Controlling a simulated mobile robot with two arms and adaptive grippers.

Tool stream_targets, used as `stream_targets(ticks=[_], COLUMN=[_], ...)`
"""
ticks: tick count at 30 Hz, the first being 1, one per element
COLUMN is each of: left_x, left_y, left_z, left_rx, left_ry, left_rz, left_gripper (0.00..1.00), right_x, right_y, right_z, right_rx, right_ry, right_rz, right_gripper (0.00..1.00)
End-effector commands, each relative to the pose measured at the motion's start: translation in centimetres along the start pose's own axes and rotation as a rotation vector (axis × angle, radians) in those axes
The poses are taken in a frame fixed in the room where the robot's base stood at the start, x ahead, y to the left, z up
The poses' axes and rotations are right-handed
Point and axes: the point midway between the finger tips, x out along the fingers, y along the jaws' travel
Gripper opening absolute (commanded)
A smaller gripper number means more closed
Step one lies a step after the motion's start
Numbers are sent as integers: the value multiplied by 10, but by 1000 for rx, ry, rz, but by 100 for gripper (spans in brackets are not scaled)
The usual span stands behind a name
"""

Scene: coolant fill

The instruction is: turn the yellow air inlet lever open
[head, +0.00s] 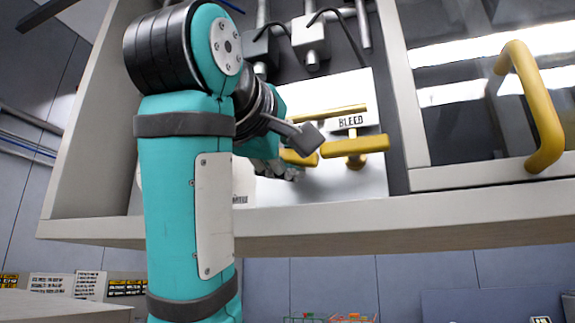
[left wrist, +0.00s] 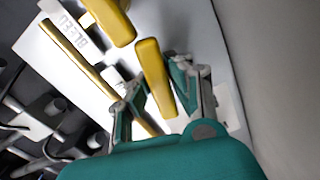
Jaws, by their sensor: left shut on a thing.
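A yellow lever (left wrist: 152,68) lies between the two fingers of my left gripper (left wrist: 155,88) in the left wrist view; the gripper is shut on it. In the head view only the end of this lever (head: 299,158) shows past my left gripper (head: 278,168), and my arm hides the rest. I take it as the air inlet lever; its label cannot be read. A second yellow lever (head: 356,146) sits to its right beside the BLEED label (head: 351,121), untouched. My right gripper is not in view.
The levers and a thin yellow bar (head: 328,113) are on a white panel (head: 362,88) inside an open-fronted cabinet. Its lower edge (head: 330,228) runs below. A glass door with a yellow handle (head: 540,110) stands right. Grey fittings (head: 310,38) hang above.

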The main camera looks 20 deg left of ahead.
Motion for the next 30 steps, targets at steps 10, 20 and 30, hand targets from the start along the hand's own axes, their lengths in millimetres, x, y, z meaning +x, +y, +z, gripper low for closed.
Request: stream_targets(ticks=[10, 20, 30], left_x=[0, 1, 1], left_y=[-6, -7, -7], left_z=[1, 1, 0], left_rx=[328, 641, 961], left_ry=[-2, -4, -6], left_rz=[-7, -8, -7], left_gripper=[0, 0, 0], right_x=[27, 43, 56], right_y=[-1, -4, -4], right_z=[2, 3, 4], right_rx=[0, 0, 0], right_ry=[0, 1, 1], right_rz=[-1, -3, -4], right_gripper=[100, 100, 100])
